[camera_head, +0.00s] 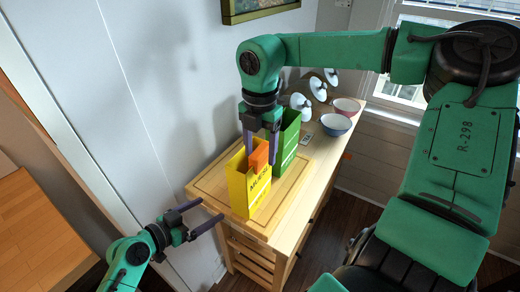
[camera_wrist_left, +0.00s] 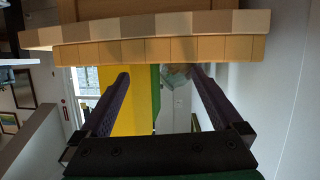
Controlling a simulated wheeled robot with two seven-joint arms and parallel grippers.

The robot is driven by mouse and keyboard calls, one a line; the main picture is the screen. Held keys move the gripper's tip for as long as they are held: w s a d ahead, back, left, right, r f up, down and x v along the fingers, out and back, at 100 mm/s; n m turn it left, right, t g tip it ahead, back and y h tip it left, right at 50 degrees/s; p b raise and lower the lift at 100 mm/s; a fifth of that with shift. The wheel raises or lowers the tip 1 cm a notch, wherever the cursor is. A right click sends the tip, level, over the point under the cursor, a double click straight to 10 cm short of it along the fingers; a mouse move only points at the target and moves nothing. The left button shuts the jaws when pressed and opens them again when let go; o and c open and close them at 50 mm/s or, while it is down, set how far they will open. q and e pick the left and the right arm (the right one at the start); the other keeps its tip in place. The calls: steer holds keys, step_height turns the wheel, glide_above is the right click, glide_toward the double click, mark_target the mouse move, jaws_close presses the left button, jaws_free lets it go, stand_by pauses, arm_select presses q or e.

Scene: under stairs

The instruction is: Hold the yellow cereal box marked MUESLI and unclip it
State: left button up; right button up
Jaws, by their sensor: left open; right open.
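The yellow cereal box marked MUESLI (camera_head: 240,188) stands upright on the wooden cabinet's board, with an orange clip (camera_head: 258,157) at its top. My right gripper (camera_head: 261,158) points down over the box, its open fingers on either side of the clip; I cannot tell whether they touch it. My left gripper (camera_head: 212,211) is open and empty, left of the box and apart from it, fingers pointing towards it. In the left wrist view, the yellow box (camera_wrist_left: 140,100) shows beyond and between the open left fingers (camera_wrist_left: 160,82).
A green box (camera_head: 287,145) stands just behind the yellow one. Bowls (camera_head: 335,125) and several white lamp-like objects (camera_head: 318,88) are farther back on the wooden cabinet (camera_head: 283,222). A wall rises on the left; bare board lies right of the yellow box.

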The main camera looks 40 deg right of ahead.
mark_target(232, 202)
arm_select(q)
steer(key=s+d+r+m, duration=0.1)
steer(key=s+d+r+g, duration=0.1)
steer(key=s, duration=0.1)
steer(key=s+d+r+m+g, duration=0.1)
steer(key=r, duration=0.1)
steer(key=shift+s+r+m+h, duration=0.1)
steer(key=shift+s+m+h, duration=0.1)
steer(key=shift+m+h, duration=0.15)
steer(key=x, duration=1)
steer(key=shift+s, duration=0.1)
jaws_close()
steer(key=shift+a+f, duration=0.15)
steer(key=shift+f, duration=0.1)
arm_select(e)
steer(key=shift+s, duration=0.1)
stand_by(1.1)
steer(key=shift+a, duration=0.1)
steer(key=c, duration=0.9)
arm_select(q)
steer(key=shift+s, duration=0.2)
arm_select(e)
steer(key=shift+s, duration=0.15)
jaws_close()
arm_select(q)
steer(key=shift+s+r, duration=0.1)
steer(key=shift+r, duration=0.05)
